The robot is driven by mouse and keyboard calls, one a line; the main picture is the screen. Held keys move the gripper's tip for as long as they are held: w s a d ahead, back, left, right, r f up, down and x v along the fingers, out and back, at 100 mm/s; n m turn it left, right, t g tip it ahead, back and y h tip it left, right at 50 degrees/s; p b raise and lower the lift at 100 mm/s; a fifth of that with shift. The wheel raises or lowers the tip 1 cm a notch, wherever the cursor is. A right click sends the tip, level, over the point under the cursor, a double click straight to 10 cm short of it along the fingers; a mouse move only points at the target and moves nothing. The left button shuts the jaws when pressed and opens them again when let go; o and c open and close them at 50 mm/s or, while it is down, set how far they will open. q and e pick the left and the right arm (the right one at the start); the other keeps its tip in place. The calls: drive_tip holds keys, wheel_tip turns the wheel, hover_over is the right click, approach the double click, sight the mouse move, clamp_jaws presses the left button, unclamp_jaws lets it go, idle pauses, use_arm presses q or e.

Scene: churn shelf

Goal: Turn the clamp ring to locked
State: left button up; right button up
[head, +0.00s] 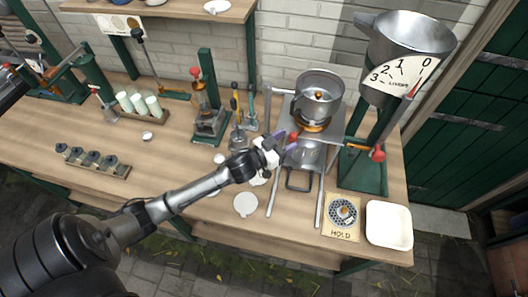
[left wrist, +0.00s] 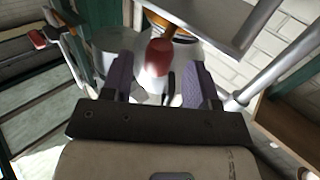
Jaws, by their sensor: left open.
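A metal churn pot (head: 320,90) stands on the raised metal stand. An orange copper-coloured band, seemingly the clamp ring (head: 313,126), runs around its base, and part of it shows in the left wrist view. A red-knobbed handle (head: 293,137) is at the ring's front left. My left gripper (head: 286,142) is open at this handle. In the left wrist view, the red knob (left wrist: 159,52) lies between the lines of the two purple fingers, ahead of the gripper (left wrist: 162,77), with gaps on both sides. I cannot read any locked mark. My right gripper is out of view.
The metal stand's shelf (head: 325,136) and rails are close to the fingers. A dial hopper (head: 400,60) stands at the right on a green post. A HOLD plate (head: 341,215) and white tray (head: 389,225) are at the front right.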

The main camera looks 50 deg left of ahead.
use_arm(q)
drive_tip(key=s+a, duration=0.1)
drive_tip(key=s, duration=1)
drive_tip(key=shift+a, duration=0.15)
idle(0.3)
